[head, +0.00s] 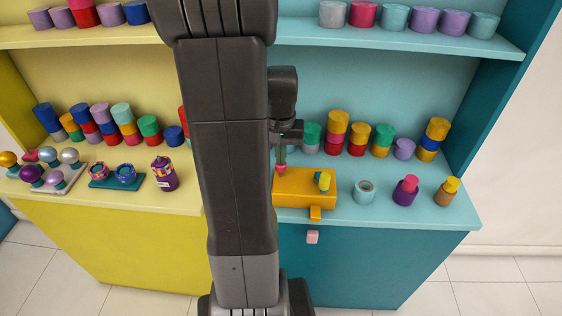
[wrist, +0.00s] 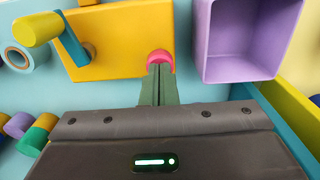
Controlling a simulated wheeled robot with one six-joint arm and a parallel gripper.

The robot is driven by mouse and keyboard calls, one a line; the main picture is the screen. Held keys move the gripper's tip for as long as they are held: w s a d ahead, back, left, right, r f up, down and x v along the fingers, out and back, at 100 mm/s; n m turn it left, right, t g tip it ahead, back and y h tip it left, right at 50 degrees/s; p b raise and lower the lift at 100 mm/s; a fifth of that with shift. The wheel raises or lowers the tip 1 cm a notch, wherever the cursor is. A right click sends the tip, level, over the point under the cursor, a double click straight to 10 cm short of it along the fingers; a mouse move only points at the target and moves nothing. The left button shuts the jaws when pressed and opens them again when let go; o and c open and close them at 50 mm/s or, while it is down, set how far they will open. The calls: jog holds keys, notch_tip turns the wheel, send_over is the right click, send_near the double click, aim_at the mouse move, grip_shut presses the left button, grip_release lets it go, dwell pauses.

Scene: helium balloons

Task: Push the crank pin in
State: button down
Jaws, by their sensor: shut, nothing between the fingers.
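The orange box (head: 292,202) stands on the teal counter; it also shows in the wrist view (wrist: 110,30). A round pink pin (wrist: 160,57) is at the box's edge nearest my gripper, and shows in the head view (head: 281,170). A crank with a blue arm (wrist: 72,45) and yellow knob (wrist: 37,29) is on the box. My gripper (wrist: 160,68) is shut and empty, its green fingertips at the pink pin. They overlap its edge in the wrist view; I cannot tell if they touch. How deep the pin sits is not clear.
A lavender open bin (wrist: 200,40) is close beside the box in the wrist view. Right of the box are a teal ring-shaped pot (head: 364,193), a purple jar (head: 405,192) and a yellow-topped one (head: 447,192). Stacked cylinders stand behind. An orange tab (head: 315,213) sticks out in front.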

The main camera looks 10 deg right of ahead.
jog(key=shift+r+p, duration=2.15)
jog(key=shift+r, duration=0.35)
jog(key=shift+a, duration=0.1)
